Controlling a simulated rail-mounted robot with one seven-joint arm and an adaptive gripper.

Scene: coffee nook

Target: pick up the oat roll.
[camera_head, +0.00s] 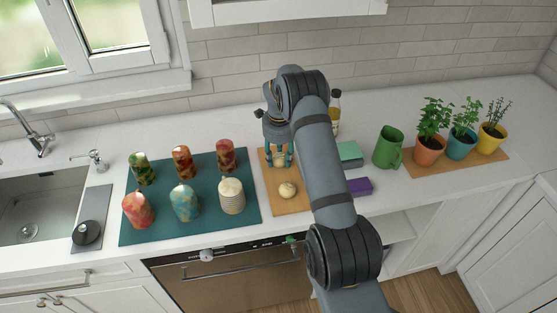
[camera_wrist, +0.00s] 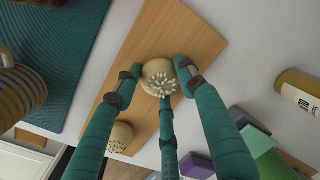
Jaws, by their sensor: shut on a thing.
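In the wrist view my gripper (camera_wrist: 162,82) is shut on a round pale-brown roll with white flakes on top, seemingly the oat roll (camera_wrist: 151,69). Its fingers touch the roll's sides, over the wooden board (camera_wrist: 185,40). I cannot tell whether the roll touches the board. A second roll (camera_wrist: 121,137) lies on the board near its lower end, partly hidden by a finger; its topping is unclear. In the head view my gripper (camera_head: 279,156) is over the back of the board (camera_head: 289,208), and the second roll (camera_head: 287,190) sits in front. The held roll is mostly hidden there.
Left of the board, several patterned canisters stand on a teal mat (camera_head: 190,225). To the right are a green box (camera_head: 349,153), a purple box (camera_head: 359,186), a green mug (camera_head: 388,147) and potted herbs. A bottle (camera_head: 335,112) stands behind my arm.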

